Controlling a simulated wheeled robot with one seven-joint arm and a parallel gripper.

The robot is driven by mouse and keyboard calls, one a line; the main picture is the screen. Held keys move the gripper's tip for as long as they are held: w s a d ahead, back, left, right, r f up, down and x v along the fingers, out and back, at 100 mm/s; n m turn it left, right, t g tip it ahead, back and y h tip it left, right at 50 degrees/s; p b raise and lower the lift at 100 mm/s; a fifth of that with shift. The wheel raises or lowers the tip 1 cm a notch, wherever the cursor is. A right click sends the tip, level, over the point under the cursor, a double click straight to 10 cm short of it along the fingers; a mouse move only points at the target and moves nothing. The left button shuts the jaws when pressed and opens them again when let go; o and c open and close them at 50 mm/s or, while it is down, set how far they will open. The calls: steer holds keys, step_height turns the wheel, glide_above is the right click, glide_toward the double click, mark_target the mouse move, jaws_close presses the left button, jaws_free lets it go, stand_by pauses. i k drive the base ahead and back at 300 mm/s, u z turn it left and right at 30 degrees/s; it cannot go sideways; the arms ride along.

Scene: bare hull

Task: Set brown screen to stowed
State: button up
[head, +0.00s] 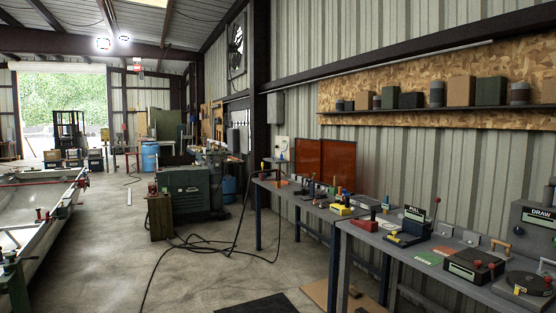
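A reddish-brown screen (338,162) stands upright against the ribbed wall behind the workbenches, right of the picture's middle. It shows as two panels side by side, with a darker left panel (307,157). I cannot tell whether the panels are joined or how the screen is mounted. Its lower edge is partly hidden behind the items on the bench. My gripper is not in view.
A far bench (268,186) and a nearer bench (400,247) line the right wall, crowded with devices and levers. A cable (178,242) and a dark mat (256,305) lie on the floor. A green machine (190,190) stands further back. Open concrete lies left of the benches.

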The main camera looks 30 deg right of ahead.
mark_target(307, 161)
steer(key=z, duration=0.05)
steer(key=i, duration=2.85)
steer(key=z, duration=0.2)
steer(key=i, duration=1.5)
steer(key=z, duration=0.25)
steer(key=i, duration=1.6)
steer(key=z, duration=0.4)
steer(key=i, duration=1.7)
steer(key=z, duration=0.35)
steer(key=i, duration=1.75)
steer(key=z, duration=0.15)
